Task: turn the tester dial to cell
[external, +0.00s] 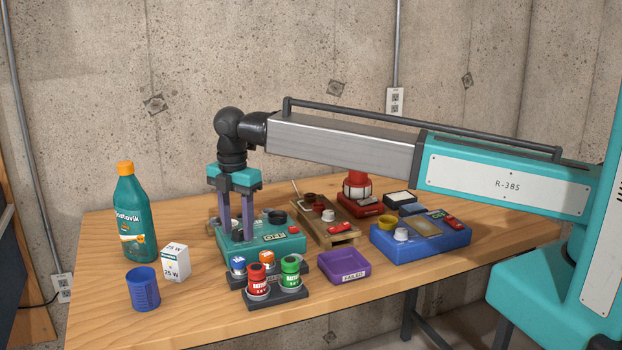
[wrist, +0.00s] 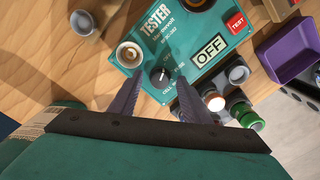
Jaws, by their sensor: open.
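The teal tester (external: 285,243) stands on the wooden table below my gripper (external: 235,238). In the wrist view the tester (wrist: 188,57) carries a display (wrist: 210,47) reading OFF, a red TEST button (wrist: 237,22) and a round cup-like socket (wrist: 129,54). The dark dial (wrist: 159,76) has a light pointer mark, and the word CELL is printed near it. My gripper (wrist: 158,82) is open, pointing down, with one finger on each side of the dial. I cannot tell whether the fingers touch it. In the external view the fingers hide the dial.
A dark rack (external: 278,294) with red and green batteries stands in front of the tester. A purple FAILED tray (external: 342,267) and a blue device (external: 420,237) are to the right. A green bottle (external: 133,215), bulb box (external: 176,262) and blue cup (external: 143,288) are left.

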